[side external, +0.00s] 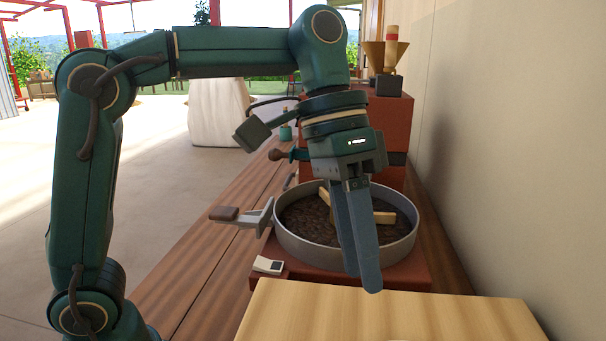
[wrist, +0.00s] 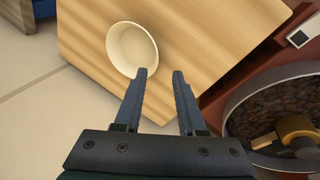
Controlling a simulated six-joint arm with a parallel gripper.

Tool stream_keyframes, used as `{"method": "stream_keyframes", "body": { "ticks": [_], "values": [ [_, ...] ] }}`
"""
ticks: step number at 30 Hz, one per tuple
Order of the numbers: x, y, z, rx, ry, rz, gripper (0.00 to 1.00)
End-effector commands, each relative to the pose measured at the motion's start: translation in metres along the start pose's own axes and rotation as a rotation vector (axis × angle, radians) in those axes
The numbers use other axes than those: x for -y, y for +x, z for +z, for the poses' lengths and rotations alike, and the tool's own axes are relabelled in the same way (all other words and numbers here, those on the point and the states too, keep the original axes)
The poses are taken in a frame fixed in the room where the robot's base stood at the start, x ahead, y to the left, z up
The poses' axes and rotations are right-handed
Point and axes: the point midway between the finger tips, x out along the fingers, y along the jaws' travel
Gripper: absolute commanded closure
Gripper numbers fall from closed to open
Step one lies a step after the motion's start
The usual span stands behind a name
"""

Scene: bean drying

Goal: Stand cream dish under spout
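The cream dish (wrist: 132,50) is a round, open, empty-looking bowl on the pale wooden board (wrist: 215,35) in the wrist view. In the side external view my gripper (side external: 369,284) points down in front of the roaster's pan. A grey metal chute-like piece (side external: 258,217) with a brown handle sticks out left of the pan; it may be the spout.
The round grey pan (side external: 300,247) holds dark beans and a pale stirring bar (side external: 384,217). Behind it stands the red roaster body (side external: 388,115) with a brass funnel (side external: 374,54). A small switch (side external: 268,265) sits on the red base. A wall is close on the right.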

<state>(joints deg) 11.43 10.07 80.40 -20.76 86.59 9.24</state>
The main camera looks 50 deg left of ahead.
Motion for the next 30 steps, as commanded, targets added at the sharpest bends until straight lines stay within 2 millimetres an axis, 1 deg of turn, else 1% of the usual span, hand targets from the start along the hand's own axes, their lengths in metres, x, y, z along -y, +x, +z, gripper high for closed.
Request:
{"method": "stream_keyframes", "body": {
  "ticks": [1, 3, 6, 14, 21, 24, 30],
  "values": [
    [-0.003, 0.009, -0.007, 0.032, 0.01, 0.017, 0.6],
    [-0.005, 0.018, -0.013, 0.06, 0.018, 0.03, 0.6],
    [-0.005, 0.03, -0.017, 0.091, 0.021, 0.037, 0.6],
    [-0.006, 0.051, -0.013, 0.124, 0.021, 0.04, 0.6],
    [-0.007, 0.077, -0.01, 0.122, 0.02, 0.038, 0.6],
    [-0.008, 0.085, -0.009, 0.12, 0.021, 0.038, 0.6],
    [-0.007, 0.09, -0.009, 0.117, 0.02, 0.037, 0.6]
  ]
}}
